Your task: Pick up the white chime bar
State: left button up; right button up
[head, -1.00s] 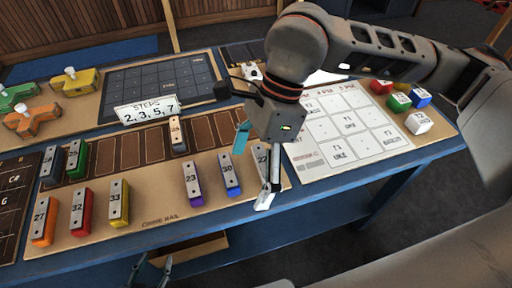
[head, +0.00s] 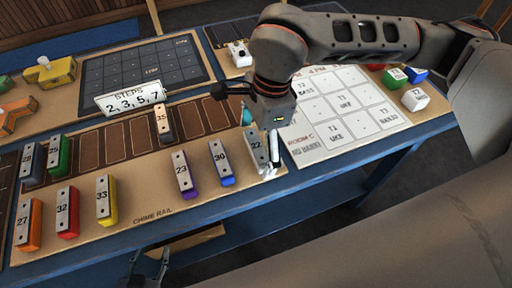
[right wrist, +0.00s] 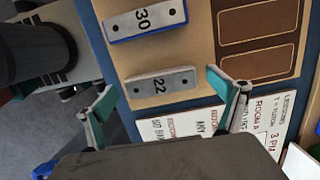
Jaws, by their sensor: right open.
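The bar marked 22, with a pale grey-white body and a metal top, stands at the right end of the front row on the chime rail board. It shows in the head view (head: 256,148), partly hidden by my right gripper, and in the right wrist view (right wrist: 160,87). My right gripper (head: 261,146) is open above it. In the right wrist view the teal-padded fingers (right wrist: 161,84) are on either side of the bar's two ends, with gaps visible. My left gripper (head: 150,268) is low in front of the table, mostly cut off; its opening is unclear.
A blue bar 30 (head: 220,164) and a purple bar 23 (head: 184,176) stand just left. Bar 35 (head: 163,123) lies on the brown slots. More coloured bars are further left. A schedule board (head: 345,105) with coloured cubes lies to the right.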

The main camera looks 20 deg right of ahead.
jog(key=shift+c, duration=0.3)
jog(key=c, duration=1.1)
pick_arm(q)
jog(key=shift+w+r, duration=0.3)
pick_arm(e)
jog(key=shift+c, duration=0.2)
